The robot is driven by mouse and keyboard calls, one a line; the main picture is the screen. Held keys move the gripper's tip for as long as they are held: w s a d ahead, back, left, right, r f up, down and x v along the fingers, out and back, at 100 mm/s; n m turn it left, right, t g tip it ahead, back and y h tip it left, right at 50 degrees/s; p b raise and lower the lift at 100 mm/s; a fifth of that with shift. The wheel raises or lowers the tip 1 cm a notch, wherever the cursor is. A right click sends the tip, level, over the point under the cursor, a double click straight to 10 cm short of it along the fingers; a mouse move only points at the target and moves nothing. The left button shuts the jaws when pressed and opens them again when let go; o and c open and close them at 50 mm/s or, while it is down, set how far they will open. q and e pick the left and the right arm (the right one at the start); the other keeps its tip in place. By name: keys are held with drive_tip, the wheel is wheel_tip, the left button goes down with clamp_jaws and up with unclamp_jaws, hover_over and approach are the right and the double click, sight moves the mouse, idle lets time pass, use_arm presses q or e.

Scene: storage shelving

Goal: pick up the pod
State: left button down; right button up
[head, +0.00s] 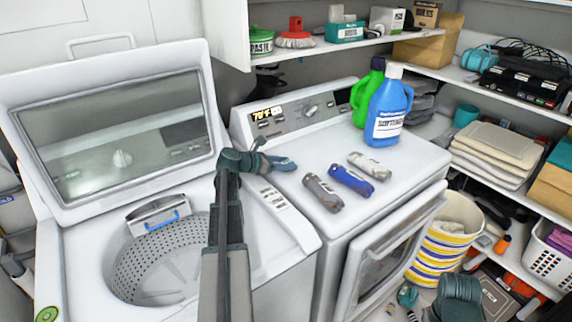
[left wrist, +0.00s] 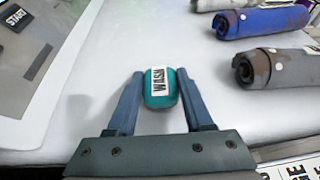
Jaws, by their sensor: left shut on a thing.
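The pod (left wrist: 161,88) is a small rounded teal thing with a white label reading WASH, seen in the left wrist view. My left gripper (left wrist: 158,88) is shut on it, with one blue finger on each side. In the head view my left gripper (head: 285,163) is over the left part of the dryer top, next to the washer. I cannot make out the pod there.
Several rolled cylinders, including a blue one (head: 351,179), lie on the dryer top (head: 310,158) to the right. A blue jug (head: 388,112) and a green jug (head: 362,95) stand behind them. The washer lid (head: 118,135) is open at left. A shelf (head: 345,45) hangs above.

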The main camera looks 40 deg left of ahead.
wheel_tip(320, 180, up, 10)
drive_tip(key=p, duration=0.9)
drive_tip(key=shift+f, duration=0.15)
